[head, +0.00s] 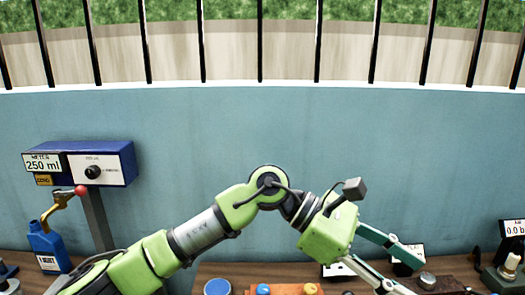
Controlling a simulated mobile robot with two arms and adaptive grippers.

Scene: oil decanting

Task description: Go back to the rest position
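My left arm reaches in from the lower left, bends at a high elbow in the middle and slopes down to the right. My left gripper (400,275) is at the lower right, above the back of the bench. Its two fingers are spread apart, with nothing seen held between them. The lower fingertip is close to the bottom edge of the picture. My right gripper does not show.
A blue meter (103,160) reading 250 ml stands at left, with a blue bottle (46,250) below its brass spout. A small gauge (513,232) stands at far right. The wooden bench (210,268) holds a blue round lid (217,287) and a metal knob (427,279).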

